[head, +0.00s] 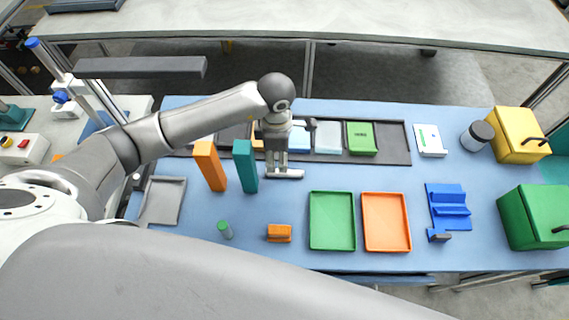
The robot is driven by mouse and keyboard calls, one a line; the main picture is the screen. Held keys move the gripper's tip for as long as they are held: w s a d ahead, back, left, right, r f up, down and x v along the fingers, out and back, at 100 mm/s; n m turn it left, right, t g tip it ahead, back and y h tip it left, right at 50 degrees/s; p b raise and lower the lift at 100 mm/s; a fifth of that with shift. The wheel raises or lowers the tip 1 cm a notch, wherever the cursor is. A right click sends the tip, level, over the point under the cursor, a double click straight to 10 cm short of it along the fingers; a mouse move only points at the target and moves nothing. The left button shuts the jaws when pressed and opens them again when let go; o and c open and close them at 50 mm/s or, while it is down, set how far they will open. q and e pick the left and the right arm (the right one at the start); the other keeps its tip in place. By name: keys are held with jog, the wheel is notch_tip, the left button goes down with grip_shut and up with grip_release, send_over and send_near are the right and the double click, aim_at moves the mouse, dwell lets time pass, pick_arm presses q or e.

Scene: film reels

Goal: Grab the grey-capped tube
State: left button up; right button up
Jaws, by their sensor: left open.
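My left gripper (277,168) points down over the blue table, just in front of the long dark tray, with its jaws open. A pale grey, bar-like piece (288,174) shows low at its fingertips. I cannot tell whether this is the grey-capped tube lying down, and no cap is clear on it. A small green-topped cylinder (225,229) stands at the front left. My right gripper is not in view.
An orange block (209,166) and a teal block (245,166) stand upright close left of the gripper. Green (332,221) and orange (386,222) trays lie at the front. Yellow (519,136) and green (532,217) boxes stand at the right. The dark tray (397,143) holds several flat items.

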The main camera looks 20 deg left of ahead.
pick_arm(q)
jog(key=shift+s+f, duration=0.15)
jog(key=shift+f, duration=0.8)
notch_tip(320, 180, down, 5)
jog(key=shift+f+p, duration=0.1)
jog(key=shift+p, duration=0.6)
jog(key=shift+f, duration=0.4)
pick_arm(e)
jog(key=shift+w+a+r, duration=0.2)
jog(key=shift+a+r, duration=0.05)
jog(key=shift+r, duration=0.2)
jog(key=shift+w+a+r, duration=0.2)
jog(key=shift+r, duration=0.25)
pick_arm(q)
jog(key=shift+c, duration=1)
jog(key=shift+w, duration=0.2)
grip_shut()
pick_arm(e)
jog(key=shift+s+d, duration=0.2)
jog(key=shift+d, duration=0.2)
